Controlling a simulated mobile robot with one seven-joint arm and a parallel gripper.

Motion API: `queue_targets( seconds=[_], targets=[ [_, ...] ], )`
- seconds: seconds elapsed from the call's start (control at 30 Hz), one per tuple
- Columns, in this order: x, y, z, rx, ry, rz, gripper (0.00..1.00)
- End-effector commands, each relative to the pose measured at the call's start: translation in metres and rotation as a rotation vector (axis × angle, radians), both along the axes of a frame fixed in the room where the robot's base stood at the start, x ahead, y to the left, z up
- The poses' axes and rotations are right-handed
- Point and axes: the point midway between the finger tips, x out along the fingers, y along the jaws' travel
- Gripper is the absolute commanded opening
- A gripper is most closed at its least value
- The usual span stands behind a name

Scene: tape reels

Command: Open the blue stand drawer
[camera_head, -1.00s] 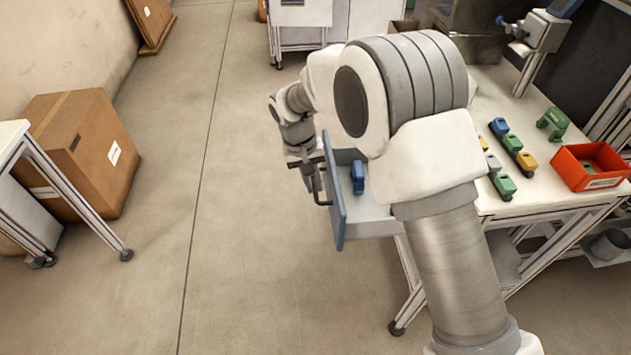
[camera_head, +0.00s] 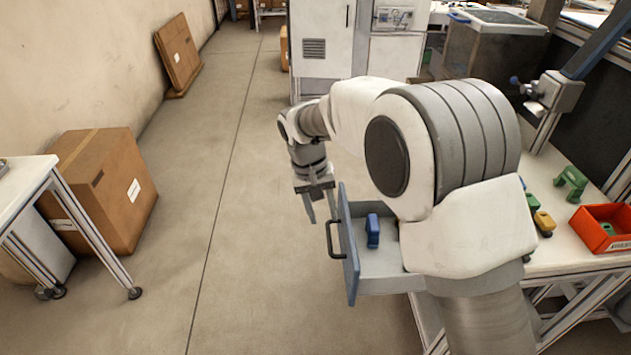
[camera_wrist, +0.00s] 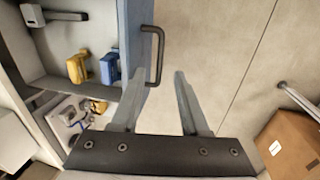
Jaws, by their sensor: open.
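The drawer (camera_head: 385,278) stands pulled out from the workbench, with a blue front panel (camera_head: 349,258) and a dark bar handle (camera_head: 331,240). A blue block-like part (camera_head: 373,231) lies inside it. My gripper (camera_head: 322,216) is open and empty, just above and beside the handle. In the wrist view, the open fingers of my gripper (camera_wrist: 160,75) point toward the handle (camera_wrist: 158,55), which appears clear of them. That view also shows the blue front (camera_wrist: 132,35), the blue part (camera_wrist: 109,68) and a yellow part (camera_wrist: 78,68). My arm hides the drawer's right side.
The bench top holds a red bin (camera_head: 604,232), a green part (camera_head: 571,182) and a yellow part (camera_head: 544,222). A cardboard box (camera_head: 105,190) and a white table (camera_head: 22,185) stand at left. The floor (camera_head: 240,230) left of the drawer is clear.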

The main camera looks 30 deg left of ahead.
Motion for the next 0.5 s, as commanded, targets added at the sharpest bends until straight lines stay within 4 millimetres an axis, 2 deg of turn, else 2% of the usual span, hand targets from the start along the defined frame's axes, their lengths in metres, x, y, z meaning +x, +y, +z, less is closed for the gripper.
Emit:
queue_targets(
  seconds=[0.03, 0.2, 0.3, 0.5],
  targets=[
    [-0.001, 0.003, 0.015, 0.004, -0.002, 0.001, 0.45],
    [-0.005, 0.009, 0.054, 0.002, -0.002, 0.001, 0.45],
    [-0.007, 0.011, 0.071, 0.002, -0.002, 0.001, 0.45],
    [-0.009, 0.014, 0.090, 0.000, 0.000, 0.000, 0.45]
  ],
)
